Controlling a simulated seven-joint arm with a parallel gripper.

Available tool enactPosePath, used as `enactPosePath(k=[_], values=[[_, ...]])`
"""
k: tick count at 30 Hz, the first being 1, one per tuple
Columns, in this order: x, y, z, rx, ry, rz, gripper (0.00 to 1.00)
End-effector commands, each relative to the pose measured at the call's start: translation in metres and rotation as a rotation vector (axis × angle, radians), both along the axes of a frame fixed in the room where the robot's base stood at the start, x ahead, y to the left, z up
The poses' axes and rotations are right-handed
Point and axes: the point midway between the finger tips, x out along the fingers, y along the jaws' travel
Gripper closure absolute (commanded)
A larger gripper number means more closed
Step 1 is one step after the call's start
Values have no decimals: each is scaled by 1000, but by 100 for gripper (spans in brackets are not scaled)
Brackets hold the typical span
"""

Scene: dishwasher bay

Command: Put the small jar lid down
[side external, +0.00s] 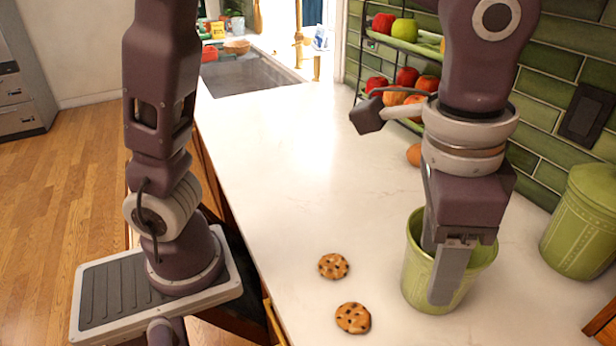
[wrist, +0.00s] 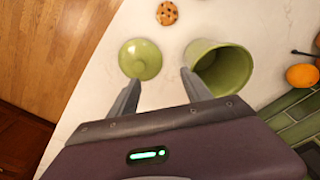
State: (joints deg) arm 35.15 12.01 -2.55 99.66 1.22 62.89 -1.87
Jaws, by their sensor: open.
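The small jar lid (wrist: 140,59) is round and green with a knob on top. In the wrist view it appears to lie knob-up on the pale counter, just beyond my left fingertip. It does not show in the side view. The small green jar (side external: 412,268) stands open on the counter; in the wrist view its open mouth (wrist: 226,68) is to the right of the lid. My gripper (wrist: 159,77) is open, its fingers apart with nothing between them. In the side view my gripper (side external: 448,275) points down in front of the jar, partly hiding it.
Two cookies (side external: 333,266) (side external: 352,318) lie left of the jar; one shows in the wrist view (wrist: 167,13). A larger lidded green canister (side external: 580,225) stands at the right. A fruit rack (side external: 400,50) stands against the tiled wall. The counter's middle is clear.

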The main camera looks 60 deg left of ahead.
Motion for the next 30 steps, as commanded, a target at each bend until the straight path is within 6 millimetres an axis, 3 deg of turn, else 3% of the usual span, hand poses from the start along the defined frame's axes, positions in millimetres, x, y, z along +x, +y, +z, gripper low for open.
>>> enactPosePath(k=[1,3,6,9,15,30], values=[[-3,40,20,-28,-50,90,43],[-18,92,36,-64,-120,215,43],[-52,151,42,-101,-223,387,43],[-83,184,33,-123,-311,520,43],[-109,203,17,-132,-381,624,43],[-109,203,16,-132,-380,623,43]])
